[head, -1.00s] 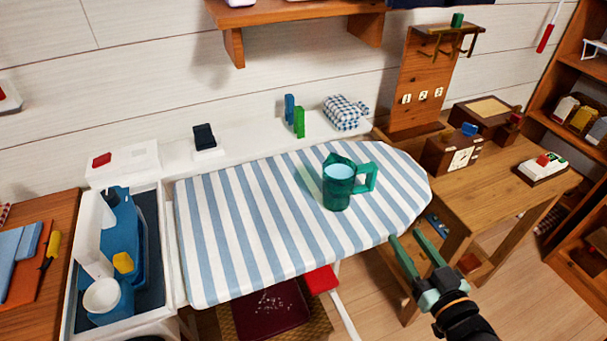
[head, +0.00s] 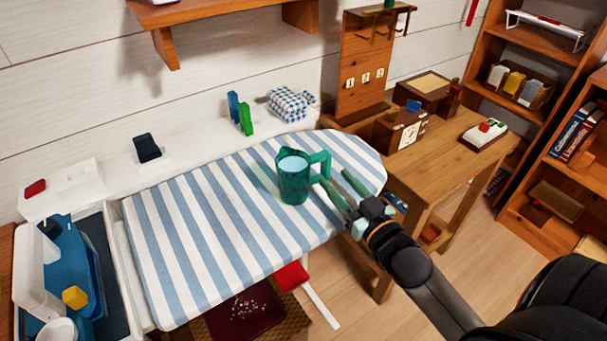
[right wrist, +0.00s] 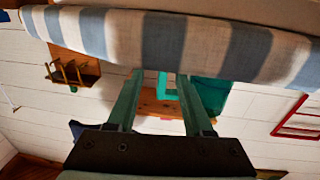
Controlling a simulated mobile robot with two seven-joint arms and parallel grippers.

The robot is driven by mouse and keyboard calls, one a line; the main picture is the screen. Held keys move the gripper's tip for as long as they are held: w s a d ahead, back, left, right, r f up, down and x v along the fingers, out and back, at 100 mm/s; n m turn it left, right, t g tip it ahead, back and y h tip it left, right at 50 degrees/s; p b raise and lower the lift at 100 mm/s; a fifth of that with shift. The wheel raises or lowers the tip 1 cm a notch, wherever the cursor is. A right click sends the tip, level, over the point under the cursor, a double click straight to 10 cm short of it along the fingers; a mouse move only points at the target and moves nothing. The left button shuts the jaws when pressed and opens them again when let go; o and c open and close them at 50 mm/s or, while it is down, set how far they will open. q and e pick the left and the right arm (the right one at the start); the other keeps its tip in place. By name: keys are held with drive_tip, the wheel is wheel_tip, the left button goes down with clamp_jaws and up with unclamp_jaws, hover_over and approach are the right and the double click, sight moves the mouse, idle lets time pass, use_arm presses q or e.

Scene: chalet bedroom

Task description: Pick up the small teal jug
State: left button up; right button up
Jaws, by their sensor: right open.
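The small teal jug (head: 293,178) stands upright on the striped ironing board (head: 215,225), with its handle to the right. The jug also shows in the right wrist view (right wrist: 212,95), where the picture is upside down and its handle (right wrist: 170,90) appears between my fingers. My right gripper (head: 334,180) is open, just right of the jug, with its fingers pointing at the handle side. I cannot tell whether the fingers touch the handle or how deep it is between them. My left gripper is not in view.
Blue and green upright pieces (head: 245,118) and a checked cloth bundle (head: 290,103) stand on the ledge behind the board. A wooden table (head: 470,150) with boxes adjoins on the right. A bin with bottles (head: 115,270) is at the left. The board around the jug is clear.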

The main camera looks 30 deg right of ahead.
sight(329, 171)
drive_tip(key=w, duration=0.3)
drive_tip(key=shift+w+a+r, duration=0.2)
drive_tip(key=shift+r, duration=0.2)
drive_tip(key=shift+w, duration=0.75)
clamp_jaws()
idle(0.5)
